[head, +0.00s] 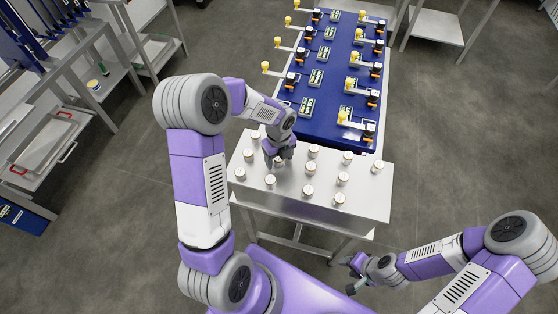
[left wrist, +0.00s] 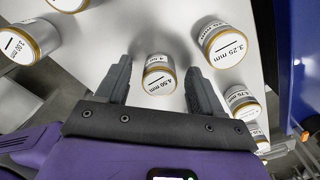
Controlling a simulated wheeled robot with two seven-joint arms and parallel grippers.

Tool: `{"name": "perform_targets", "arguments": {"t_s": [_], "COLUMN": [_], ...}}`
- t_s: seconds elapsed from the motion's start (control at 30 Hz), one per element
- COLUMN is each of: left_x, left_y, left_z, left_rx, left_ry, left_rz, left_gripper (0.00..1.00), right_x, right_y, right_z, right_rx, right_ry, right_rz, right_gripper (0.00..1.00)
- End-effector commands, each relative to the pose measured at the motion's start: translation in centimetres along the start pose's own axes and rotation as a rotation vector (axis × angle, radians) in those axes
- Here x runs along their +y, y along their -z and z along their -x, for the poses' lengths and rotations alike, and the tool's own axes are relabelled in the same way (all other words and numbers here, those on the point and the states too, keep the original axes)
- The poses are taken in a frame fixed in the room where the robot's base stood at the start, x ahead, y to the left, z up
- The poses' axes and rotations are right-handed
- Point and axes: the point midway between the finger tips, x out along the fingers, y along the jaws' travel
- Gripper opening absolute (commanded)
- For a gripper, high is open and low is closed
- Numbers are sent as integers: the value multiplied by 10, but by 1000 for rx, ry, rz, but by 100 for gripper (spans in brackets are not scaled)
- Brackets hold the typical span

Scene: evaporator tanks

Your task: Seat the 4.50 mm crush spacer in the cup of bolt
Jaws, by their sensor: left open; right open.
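The white can labelled 4.50 mm, with a gold rim (left wrist: 159,75), stands between the two fingers of my left gripper (left wrist: 158,68) in the left wrist view. The fingers are apart, one on each side, and a gap shows on both sides of the can. In the head view my left gripper (head: 278,157) points down over the pale table, and its fingers partly hide that can. My right gripper (head: 353,275) is open and empty at the lower right, away from the table. I cannot make out a bolt's cup in either view.
Several similar cans stand around on the pale table (head: 372,203), including a 3.25 mm can (left wrist: 222,42) and a 3.00 mm can (left wrist: 22,43). A blue panel (head: 332,85) with yellow-handled fittings lies behind. Shelving (head: 75,90) stands at left. Grey floor is open at right.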

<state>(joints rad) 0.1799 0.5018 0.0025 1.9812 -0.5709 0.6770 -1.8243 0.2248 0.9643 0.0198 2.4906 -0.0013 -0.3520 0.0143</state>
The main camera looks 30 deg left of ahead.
Motion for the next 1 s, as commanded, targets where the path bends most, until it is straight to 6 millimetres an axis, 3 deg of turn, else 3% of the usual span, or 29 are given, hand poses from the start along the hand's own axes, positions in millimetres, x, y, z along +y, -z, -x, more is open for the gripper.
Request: {"name": "perform_targets", "arguments": {"t_s": [0.17,0.57,0.83,1.0], "left_x": [0,0,0,-1], "left_y": [0,0,-1,-1], "left_z": [1,1,5,32], "left_rx": [0,-1,-2,-3], "left_ry": [0,0,2,5], "left_rz": [0,0,1,2], "left_gripper": [64,4,3,3], "right_x": [0,0,0,-2], "right_y": [0,0,0,0], "right_z": [0,0,1,6], "right_rx": [0,0,0,0], "right_ry": [0,0,0,0], "right_rz": [0,0,0,0], "right_gripper": [43,43,43,43]}}
